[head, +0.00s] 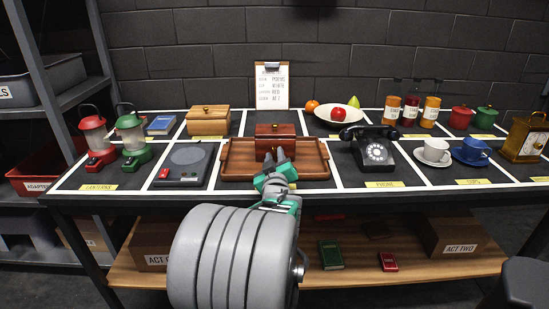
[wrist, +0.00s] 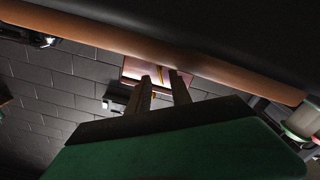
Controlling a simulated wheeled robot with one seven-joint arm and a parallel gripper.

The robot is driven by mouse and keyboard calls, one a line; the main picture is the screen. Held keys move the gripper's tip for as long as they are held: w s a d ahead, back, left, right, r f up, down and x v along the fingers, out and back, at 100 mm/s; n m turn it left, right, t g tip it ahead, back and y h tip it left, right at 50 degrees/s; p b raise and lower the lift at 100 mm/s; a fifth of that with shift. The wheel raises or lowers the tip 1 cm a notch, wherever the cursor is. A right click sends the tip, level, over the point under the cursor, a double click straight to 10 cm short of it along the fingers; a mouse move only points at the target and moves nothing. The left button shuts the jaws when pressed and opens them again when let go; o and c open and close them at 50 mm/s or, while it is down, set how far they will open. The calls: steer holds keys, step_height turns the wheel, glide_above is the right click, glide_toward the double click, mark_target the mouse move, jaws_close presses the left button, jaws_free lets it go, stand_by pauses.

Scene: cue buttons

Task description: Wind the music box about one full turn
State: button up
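In the wrist view, the two fingers of my gripper (wrist: 164,84) stand apart with a gap and nothing visible held. Beyond them is a small reddish-brown surface (wrist: 133,71) with a yellowish strip, partly hidden by the fingers.
A light wooden box (head: 208,122) stands behind left. A hot plate (head: 186,163) lies left of the tray, a black telephone (head: 375,152) right. A brass box-like piece (head: 524,140) stands far right. A fruit plate (head: 338,118) and clipboard (head: 271,85) are behind.

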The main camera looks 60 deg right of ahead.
steer(key=shift+w+d, duration=0.3)
steer(key=shift+d, duration=0.25)
jaws_close()
stand_by(1.0)
